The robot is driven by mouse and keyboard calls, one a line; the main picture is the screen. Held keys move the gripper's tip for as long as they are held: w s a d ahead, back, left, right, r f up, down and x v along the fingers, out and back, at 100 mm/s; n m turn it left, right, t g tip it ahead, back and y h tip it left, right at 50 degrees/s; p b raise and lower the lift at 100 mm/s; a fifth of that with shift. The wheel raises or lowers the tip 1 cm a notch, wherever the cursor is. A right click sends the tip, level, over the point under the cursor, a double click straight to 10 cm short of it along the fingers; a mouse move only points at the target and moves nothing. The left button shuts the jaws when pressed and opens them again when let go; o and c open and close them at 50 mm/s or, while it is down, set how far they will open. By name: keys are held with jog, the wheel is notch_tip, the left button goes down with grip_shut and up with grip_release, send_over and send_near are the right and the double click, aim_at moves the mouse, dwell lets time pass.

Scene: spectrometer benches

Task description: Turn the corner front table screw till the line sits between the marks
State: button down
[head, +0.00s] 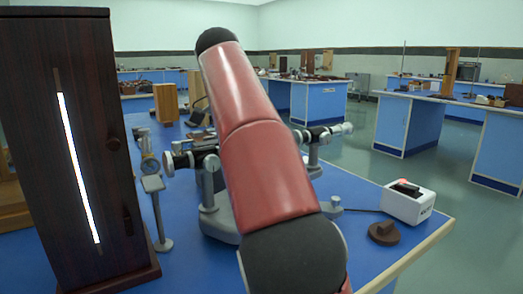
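A spectrometer stands on the blue bench, mostly hidden behind my red arm. Its silver and black tube (190,157) shows left of the arm, and an eyepiece end (332,131) shows to the right. Part of its grey round base (216,225) shows low on the left of the arm. The table screws are hidden or too small to make out, and neither the line nor the marks can be seen. My gripper is not in view; only the red and black arm links cross the middle of the picture.
A tall dark wooden box (105,215) with a bright upright slit stands at the left. A slim metal stand (155,205) is beside it. A white box (409,204) and a dark brown knobbed piece (383,233) sit near the bench's right edge. Other benches stand behind.

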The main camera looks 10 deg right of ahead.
dwell(0.4)
jog(key=c, duration=1.5)
grip_release()
jog(key=shift+o, duration=0.2)
